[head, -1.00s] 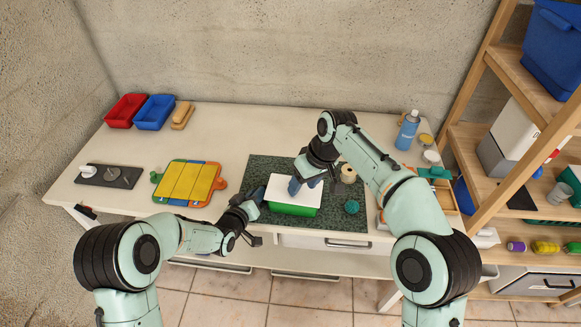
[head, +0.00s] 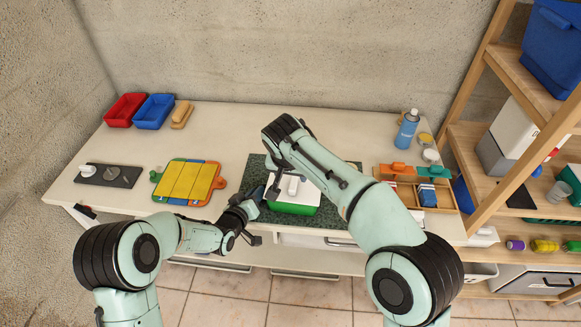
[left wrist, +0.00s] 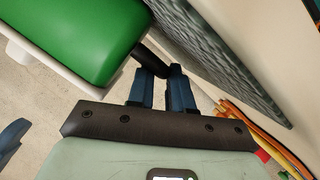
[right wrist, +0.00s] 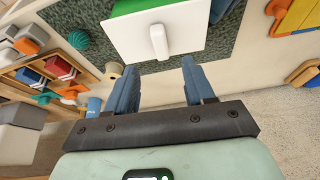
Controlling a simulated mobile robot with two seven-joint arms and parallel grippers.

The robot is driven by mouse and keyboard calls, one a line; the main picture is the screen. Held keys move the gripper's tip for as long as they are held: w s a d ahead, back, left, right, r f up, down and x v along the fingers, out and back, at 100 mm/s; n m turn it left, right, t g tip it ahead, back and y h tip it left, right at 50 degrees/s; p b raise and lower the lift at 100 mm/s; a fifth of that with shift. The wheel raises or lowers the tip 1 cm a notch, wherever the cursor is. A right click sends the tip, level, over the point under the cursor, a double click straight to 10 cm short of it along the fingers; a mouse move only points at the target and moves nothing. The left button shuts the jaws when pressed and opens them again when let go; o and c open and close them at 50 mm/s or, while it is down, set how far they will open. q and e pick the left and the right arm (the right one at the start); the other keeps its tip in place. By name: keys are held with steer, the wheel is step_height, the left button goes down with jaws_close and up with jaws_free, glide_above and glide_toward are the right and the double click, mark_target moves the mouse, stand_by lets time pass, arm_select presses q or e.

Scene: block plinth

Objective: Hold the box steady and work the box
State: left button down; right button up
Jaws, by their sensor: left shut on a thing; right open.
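The box (head: 295,209) is green with a white lid and stands on a dark speckled mat (head: 258,174). The white lid (right wrist: 190,32) carries a raised white handle (right wrist: 158,42). My left gripper (left wrist: 163,74) is shut on a black grip (left wrist: 150,62) at the box's side; the green box (left wrist: 90,35) also shows in the left wrist view. My right gripper (right wrist: 158,66) is open and empty. In the right wrist view its fingers point toward the lid, with the handle between their lines and apart from both. In the head view my right arm partly covers the box.
A yellow board (head: 188,182) lies left of the mat. A wooden tray (head: 448,196) with coloured blocks and a spray bottle (head: 407,130) stand at the right. A teal ball (right wrist: 78,39) and a jar (right wrist: 114,69) sit near the box. Red (head: 126,109) and blue (head: 154,111) bins stand back left.

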mark_target(294, 183)
arm_select(q)
steer(key=shift+s+d+f, duration=0.1)
steer(key=shift+s+f, duration=0.1)
steer(key=shift+f, duration=0.1)
arm_select(e)
steer(key=x, duration=0.8)
steer(key=shift+r, duration=0.1)
jaws_close()
steer(key=shift+r, duration=0.1)
steer(key=shift+r, duration=1.4)
arm_select(q)
steer(key=c, duration=1)
jaws_free()
steer(key=shift+o, duration=0.2)
steer(key=shift+w+r, duration=0.1)
steer(key=shift+r, duration=0.05)
arm_select(e)
steer(key=shift+d, duration=0.1)
arm_select(q)
steer(key=shift+r, duration=0.1)
